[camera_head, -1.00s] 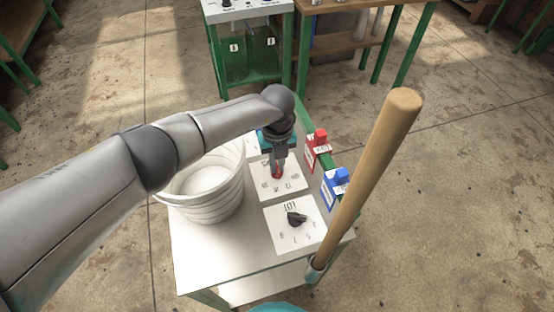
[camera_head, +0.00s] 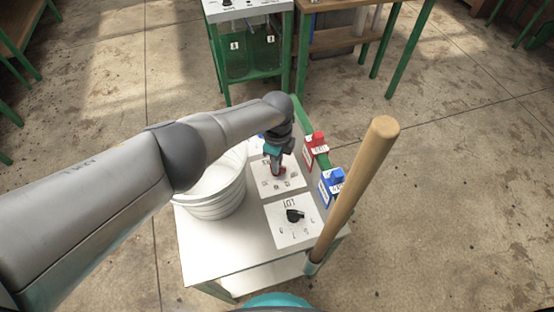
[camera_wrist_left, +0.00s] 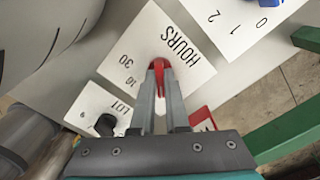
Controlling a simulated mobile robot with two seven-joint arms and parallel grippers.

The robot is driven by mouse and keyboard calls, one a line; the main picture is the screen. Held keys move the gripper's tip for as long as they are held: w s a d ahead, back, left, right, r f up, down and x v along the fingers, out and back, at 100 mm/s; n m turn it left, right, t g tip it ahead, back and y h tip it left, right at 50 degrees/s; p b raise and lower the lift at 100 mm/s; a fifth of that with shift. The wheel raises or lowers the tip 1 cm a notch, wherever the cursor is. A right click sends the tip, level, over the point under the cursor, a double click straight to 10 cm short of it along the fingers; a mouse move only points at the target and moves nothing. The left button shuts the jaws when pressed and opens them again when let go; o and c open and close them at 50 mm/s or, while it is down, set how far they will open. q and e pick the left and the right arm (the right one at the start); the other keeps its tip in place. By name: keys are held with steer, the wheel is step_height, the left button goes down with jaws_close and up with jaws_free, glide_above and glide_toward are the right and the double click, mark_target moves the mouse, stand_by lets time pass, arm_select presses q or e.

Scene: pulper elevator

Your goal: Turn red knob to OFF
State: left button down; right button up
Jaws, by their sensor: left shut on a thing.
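The red knob (camera_wrist_left: 160,66) sits on a white plate marked HOURS (camera_wrist_left: 150,35) with numbers around it. In the left wrist view my left gripper (camera_wrist_left: 159,72) is shut on the red knob, its fingertips on either side of it. In the head view my left gripper (camera_head: 275,168) reaches down from above onto the hours plate (camera_head: 290,181), and the knob is mostly hidden by the fingers. My right gripper is not in view.
A white bucket (camera_head: 215,200) stands close left of the plate. A black knob (camera_head: 294,215) on the LOT plate is nearer. Red (camera_head: 316,142) and blue (camera_head: 335,177) blocks and a wooden handle (camera_head: 355,185) stand along the right edge.

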arm_select(q)
steer(key=shift+n+p, duration=0.3)
steer(key=shift+n, duration=0.8)
steer(key=c, duration=0.9)
jaws_free()
steer(key=shift+r+p, duration=4.8)
steer(key=shift+r, duration=2.85)
